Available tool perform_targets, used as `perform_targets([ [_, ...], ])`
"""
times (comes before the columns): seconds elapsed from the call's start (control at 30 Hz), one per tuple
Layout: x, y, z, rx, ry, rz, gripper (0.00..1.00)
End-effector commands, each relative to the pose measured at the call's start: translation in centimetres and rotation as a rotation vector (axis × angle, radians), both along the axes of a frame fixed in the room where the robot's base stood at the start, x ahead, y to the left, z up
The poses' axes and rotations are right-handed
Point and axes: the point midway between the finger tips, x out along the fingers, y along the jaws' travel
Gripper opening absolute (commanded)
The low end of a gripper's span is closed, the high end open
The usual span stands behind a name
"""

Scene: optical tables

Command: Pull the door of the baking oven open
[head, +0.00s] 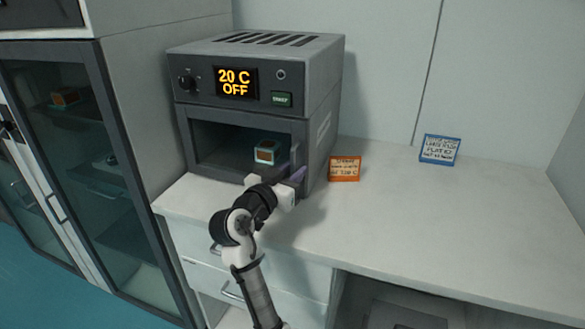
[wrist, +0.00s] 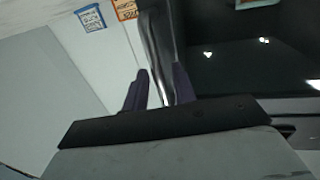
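The baking oven (head: 262,60) is a grey box on the counter with a display reading "20 C OFF". Its dark glass door (head: 222,145) looks shut in the head view. My gripper (head: 298,178) is at the right side of the door front. In the wrist view the metal door handle (wrist: 157,55) runs between the two purple fingers of my gripper (wrist: 161,85). The fingers are apart, with a light gap between the left finger and the bar. The right finger lies close by the bar.
A small box (head: 266,151) shows behind the oven glass. An orange sign (head: 345,169) and a blue sign (head: 440,149) stand on the counter (head: 430,215) to the right, where there is free room. A glass-fronted cabinet (head: 95,170) stands at left.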

Motion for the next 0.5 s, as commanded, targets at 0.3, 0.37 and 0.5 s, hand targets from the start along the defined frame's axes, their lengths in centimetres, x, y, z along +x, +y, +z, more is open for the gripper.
perform_targets([
  [0.3, 0.33, -0.20, 0.00, -0.001, -0.001, 0.001, 0.27],
  [0.37, 0.34, -0.19, 0.01, -0.001, -0.001, 0.001, 0.23],
  [0.5, 0.32, -0.18, 0.01, 0.000, 0.000, 0.001, 0.05],
])
